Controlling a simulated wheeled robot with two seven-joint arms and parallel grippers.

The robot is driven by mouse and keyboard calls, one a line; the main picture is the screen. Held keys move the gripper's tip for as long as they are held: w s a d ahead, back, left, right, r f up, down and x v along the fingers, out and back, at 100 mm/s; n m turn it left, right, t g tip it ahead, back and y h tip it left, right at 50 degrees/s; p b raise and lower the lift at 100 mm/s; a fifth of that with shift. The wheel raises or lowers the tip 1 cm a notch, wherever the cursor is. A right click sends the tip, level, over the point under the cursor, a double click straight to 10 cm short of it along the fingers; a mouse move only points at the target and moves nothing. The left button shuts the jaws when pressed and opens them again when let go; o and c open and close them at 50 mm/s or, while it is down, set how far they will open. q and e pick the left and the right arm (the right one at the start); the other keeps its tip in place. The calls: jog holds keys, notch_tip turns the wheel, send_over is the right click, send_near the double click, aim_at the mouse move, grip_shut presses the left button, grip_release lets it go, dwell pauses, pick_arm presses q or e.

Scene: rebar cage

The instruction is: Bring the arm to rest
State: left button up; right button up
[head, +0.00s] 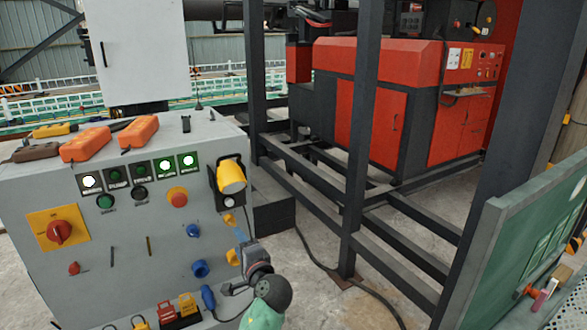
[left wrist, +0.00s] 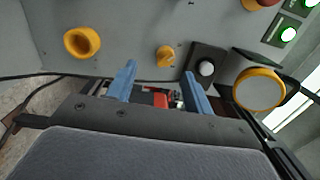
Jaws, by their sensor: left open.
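My left gripper (head: 241,238) is in front of the right part of the grey control panel (head: 120,255). My left arm, with a dark joint and a green part, comes up from the bottom of the head view. In the left wrist view the two blue fingers of the gripper (left wrist: 158,80) stand apart with nothing between them. A yellow knob (left wrist: 166,55) on the panel shows just beyond the fingers, apart from them as far as I can see. My right gripper is not in view.
A yellow-capped fixture (head: 231,176) juts from the panel just above my left gripper. Blue knobs (head: 200,268) and a red rotary switch (head: 60,232) are to the left. Orange boxes (head: 86,145) lie on top. A dark steel frame (head: 365,130) and a green board (head: 520,240) stand right.

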pick_arm(q)
jog(key=s+d+f+n+g+h, duration=0.1)
jog(key=s+f+n+g+h, duration=0.2)
jog(key=s+f, duration=0.6)
jog(key=s+d+f+n+g+h, duration=0.2)
jog(key=s+f+g+h, duration=0.3)
jog(key=s, duration=1.5)
jog(key=s+d+f+n+g+h, duration=0.1)
jog(key=s+f+n+g+h, duration=0.3)
jog(key=s+f, duration=0.9)
jog(key=shift+s+d+f+g, duration=0.3)
jog(key=shift+s+g, duration=0.2)
jog(key=shift+s, duration=0.45)
